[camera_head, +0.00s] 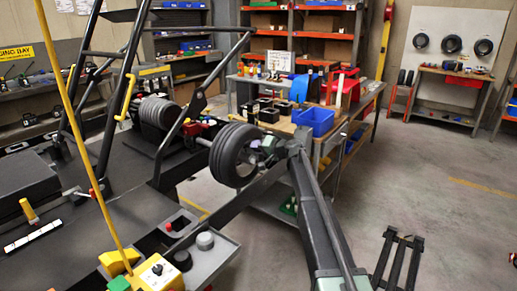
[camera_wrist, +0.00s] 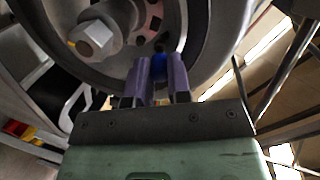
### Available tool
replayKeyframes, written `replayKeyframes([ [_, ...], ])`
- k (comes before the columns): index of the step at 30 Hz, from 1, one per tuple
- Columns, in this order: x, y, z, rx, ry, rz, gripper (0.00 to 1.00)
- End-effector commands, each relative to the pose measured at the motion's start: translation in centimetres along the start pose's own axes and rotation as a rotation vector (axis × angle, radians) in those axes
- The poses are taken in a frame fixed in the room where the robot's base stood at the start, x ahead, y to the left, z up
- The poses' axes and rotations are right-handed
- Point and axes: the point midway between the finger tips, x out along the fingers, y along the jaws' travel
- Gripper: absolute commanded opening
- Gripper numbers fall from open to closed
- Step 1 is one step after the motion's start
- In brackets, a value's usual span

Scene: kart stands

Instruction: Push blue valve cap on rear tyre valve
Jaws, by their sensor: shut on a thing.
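The rear tyre (camera_head: 232,155) is a black wheel standing upright at the kart's near side in the head view. My gripper (camera_wrist: 160,68) has two purple fingers, shut on the blue valve cap (camera_wrist: 159,61). The cap shows between the fingertips, in front of the lower part of the rim. I cannot make out the valve or whether the cap touches it. In the head view my gripper (camera_head: 268,147) is close to the wheel's right face; the cap is not discernible there.
The kart frame (camera_head: 150,90) and its black bars stand at the left. A workbench (camera_head: 335,130) with a blue bin (camera_head: 314,121) stands just behind the wheel. A yellow upright pole (camera_head: 75,110) crosses the left side. The floor at the right is mostly open.

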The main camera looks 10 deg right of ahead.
Motion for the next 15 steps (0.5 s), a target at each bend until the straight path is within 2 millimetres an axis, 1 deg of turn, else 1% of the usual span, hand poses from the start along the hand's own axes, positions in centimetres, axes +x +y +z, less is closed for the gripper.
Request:
replayKeyframes([
  [9, 0.85, 0.02, 0.01, 0.0, 0.0, 0.0, 0.0],
  [10, 0.83, 0.0, 0.0, 0.0, 0.0, 0.0, 0.21],
  [15, 0.8, -0.01, 0.01, 0.0, 0.0, 0.0, 0.47],
])
